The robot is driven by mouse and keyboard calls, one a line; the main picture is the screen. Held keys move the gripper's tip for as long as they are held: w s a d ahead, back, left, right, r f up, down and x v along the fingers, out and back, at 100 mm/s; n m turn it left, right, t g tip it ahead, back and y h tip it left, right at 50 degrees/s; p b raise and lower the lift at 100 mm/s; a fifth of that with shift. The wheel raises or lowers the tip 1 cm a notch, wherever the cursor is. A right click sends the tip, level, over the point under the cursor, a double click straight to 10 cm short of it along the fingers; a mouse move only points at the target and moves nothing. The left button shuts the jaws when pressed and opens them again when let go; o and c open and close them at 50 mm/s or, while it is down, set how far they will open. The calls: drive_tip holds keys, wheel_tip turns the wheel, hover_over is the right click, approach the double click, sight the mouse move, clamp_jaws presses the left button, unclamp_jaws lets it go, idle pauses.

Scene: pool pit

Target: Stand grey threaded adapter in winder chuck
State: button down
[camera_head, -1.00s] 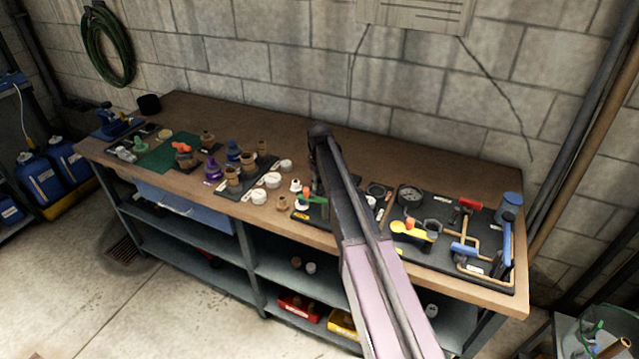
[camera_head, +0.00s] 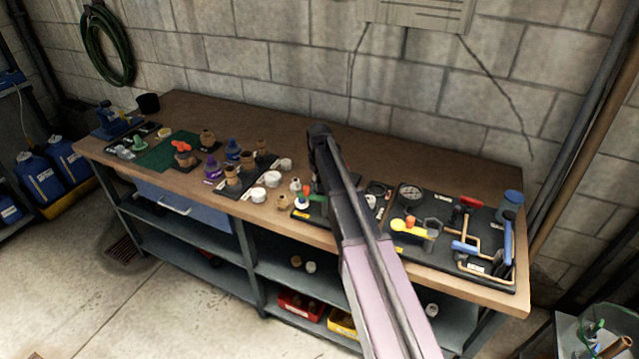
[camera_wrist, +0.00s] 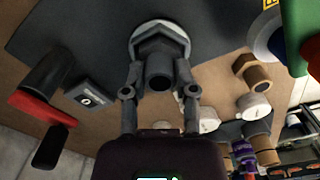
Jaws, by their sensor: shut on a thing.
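In the wrist view the grey threaded adapter (camera_wrist: 159,72), with a hex collar and a round open end, sits between the two fingertips of my gripper (camera_wrist: 160,85). My gripper is shut on it. A pale round rim (camera_wrist: 184,38) shows right behind the collar, against a dark grey board. It may be the winder chuck. Whether the adapter is seated in it or only in front of it I cannot tell. In the head view my arm hides the gripper and the adapter.
A red crank with black grips (camera_wrist: 40,107) stands left in the wrist view. A brown fitting (camera_wrist: 252,72) and white caps (camera_wrist: 254,107) lie to the right. In the head view, a gauge (camera_head: 411,193) and blue-handled tool (camera_head: 508,240) lie right; the bench back (camera_head: 430,160) is clear.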

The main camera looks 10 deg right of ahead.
drive_tip(key=shift+c, duration=1.6)
unclamp_jaws()
drive_tip(key=o, duration=0.3)
drive_tip(key=shift+r, duration=0.2)
drive_tip(key=shift+r+p, duration=3.85)
drive_tip(key=shift+p, duration=0.15)
